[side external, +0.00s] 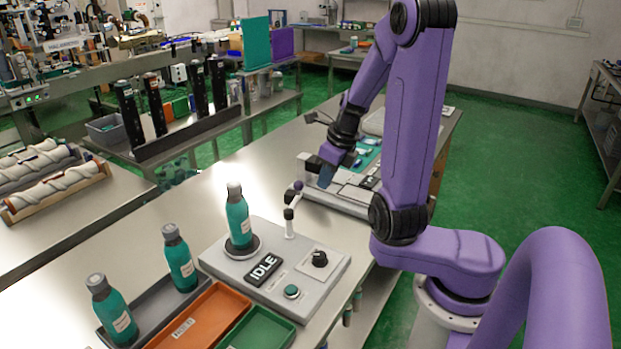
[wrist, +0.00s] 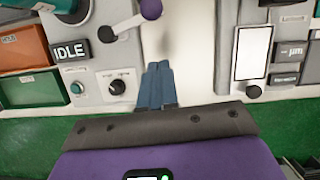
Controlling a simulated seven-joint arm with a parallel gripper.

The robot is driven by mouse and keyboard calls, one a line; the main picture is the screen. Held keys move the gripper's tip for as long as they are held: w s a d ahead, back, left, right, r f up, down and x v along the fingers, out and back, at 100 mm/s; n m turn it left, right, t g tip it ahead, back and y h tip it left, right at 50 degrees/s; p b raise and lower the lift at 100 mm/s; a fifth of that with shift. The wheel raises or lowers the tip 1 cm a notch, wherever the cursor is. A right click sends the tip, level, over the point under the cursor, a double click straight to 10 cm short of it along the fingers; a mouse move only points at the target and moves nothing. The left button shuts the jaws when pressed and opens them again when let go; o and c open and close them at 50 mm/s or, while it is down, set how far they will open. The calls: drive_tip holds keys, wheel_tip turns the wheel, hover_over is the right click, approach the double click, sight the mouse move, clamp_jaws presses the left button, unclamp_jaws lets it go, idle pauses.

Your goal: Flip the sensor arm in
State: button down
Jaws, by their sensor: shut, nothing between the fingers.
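The sensor arm (side external: 289,213) is a white post with a purple ball at its end, on the grey applicator base (side external: 220,262). In the wrist view, the sensor arm (wrist: 128,22) runs from a dark pivot out to the right, its ball above and left of my fingertips. A teal bottle (side external: 238,218) stands upright on the base's round pad, left of the sensor arm. My gripper (side external: 325,178) is shut and empty, beyond the sensor arm in the side view. In the wrist view, my gripper (wrist: 159,66) is apart from the ball, over bare table.
The base carries an IDLE display (side external: 264,269), a black knob (side external: 320,259) and a teal button (side external: 292,291). A grey tray (side external: 160,304) with two bottles, an orange bin (side external: 197,318) and a green bin (side external: 258,331) lie in front. Another grey device (side external: 340,192) stands behind.

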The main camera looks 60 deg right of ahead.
sight(301, 183)
drive_tip(key=shift+w+a+f, duration=0.1)
drive_tip(key=shift+w+f, duration=0.15)
drive_tip(key=shift+w, duration=0.45)
drive_tip(key=shift+w+f, duration=0.2)
drive_tip(key=shift+w, duration=0.45)
drive_tip(key=shift+w+a+f, duration=0.1)
drive_tip(key=shift+w+f, duration=0.15)
drive_tip(key=shift+w, duration=0.45)
drive_tip(key=shift+w+d, duration=0.1)
drive_tip(key=shift+w, duration=0.05)
